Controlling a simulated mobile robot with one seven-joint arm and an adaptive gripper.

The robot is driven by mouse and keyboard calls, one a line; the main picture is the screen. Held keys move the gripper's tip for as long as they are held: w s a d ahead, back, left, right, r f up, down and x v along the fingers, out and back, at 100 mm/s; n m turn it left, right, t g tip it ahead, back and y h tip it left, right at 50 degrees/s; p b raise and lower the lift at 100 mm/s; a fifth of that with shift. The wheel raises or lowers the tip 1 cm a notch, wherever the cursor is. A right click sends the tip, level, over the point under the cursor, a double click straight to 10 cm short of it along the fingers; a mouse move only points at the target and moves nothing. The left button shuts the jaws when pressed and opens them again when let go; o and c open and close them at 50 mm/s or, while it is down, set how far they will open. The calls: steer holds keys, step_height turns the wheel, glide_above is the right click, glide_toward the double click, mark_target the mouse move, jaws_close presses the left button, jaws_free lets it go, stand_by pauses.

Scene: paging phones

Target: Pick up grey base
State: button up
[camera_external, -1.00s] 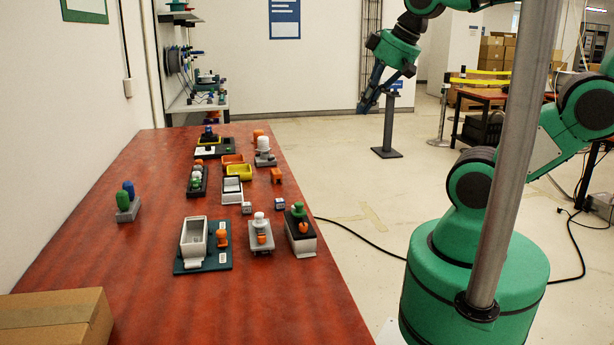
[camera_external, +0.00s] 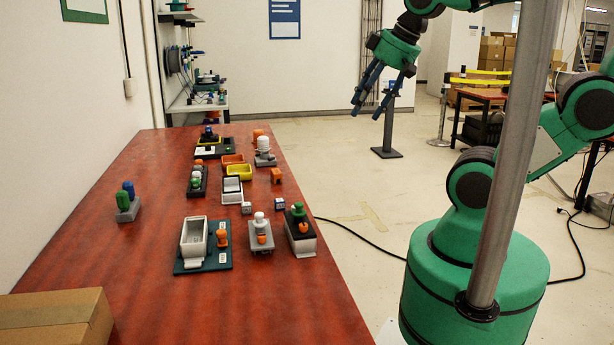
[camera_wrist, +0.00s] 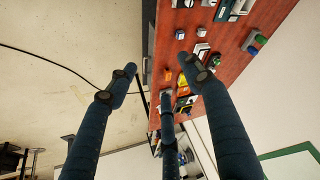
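A grey base (camera_external: 128,214) with a green and a blue peg stands alone at the table's left; it also shows in the wrist view (camera_wrist: 251,46). Another grey base (camera_external: 261,248) holds white and orange pieces near the table's right edge. I cannot tell which one the task means. My gripper (camera_external: 367,110) is high above the floor, right of the table and well away from both bases. Its dark blue fingers are spread open and empty. They also show in the wrist view (camera_wrist: 160,75), covering part of the table.
The red table (camera_external: 120,285) holds a dark board with a white tray (camera_external: 194,240), a black base with a green piece (camera_external: 300,240), a yellow tray (camera_external: 238,172) and an orange block (camera_external: 277,175). A cardboard box (camera_external: 55,318) fills the near left. A grey post (camera_external: 387,140) stands behind my gripper.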

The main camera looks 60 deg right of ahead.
steer(key=o, duration=0.9)
steer(key=shift+w+r, duration=0.1)
steer(key=shift+r, duration=0.05)
steer(key=w+d+r+m+g+p, duration=0.1)
steer(key=w+d+r+p, duration=0.15)
steer(key=w, duration=0.75)
steer(key=w+d+r+g+p, duration=0.1)
steer(key=w+d+r+p, duration=0.2)
steer(key=w, duration=0.7)
steer(key=w+d+r+m+g+p, duration=0.1)
steer(key=w+d+p, duration=0.25)
steer(key=w, duration=0.65)
steer(key=w+d+f+m+g+p, duration=0.1)
steer(key=w+d+f+p, duration=0.25)
steer(key=w, duration=0.35)
steer(key=w+d+f+p, duration=0.2)
steer(key=w+d+f, duration=0.15)
steer(key=w, duration=0.25)
steer(key=w+d+f+p, duration=0.1)
steer(key=w+d+f, duration=0.1)
steer(key=f, duration=0.3)
steer(key=w+d+f+g+p, duration=0.1)
steer(key=w+d+f, duration=0.2)
steer(key=w+f, duration=0.1)
steer(key=w+d+f+m+p, duration=0.1)
steer(key=w+d+f+p, duration=0.1)
steer(key=f, duration=0.4)
steer(key=shift+w+d+f+g, duration=0.3)
steer(key=shift+w, duration=0.3)
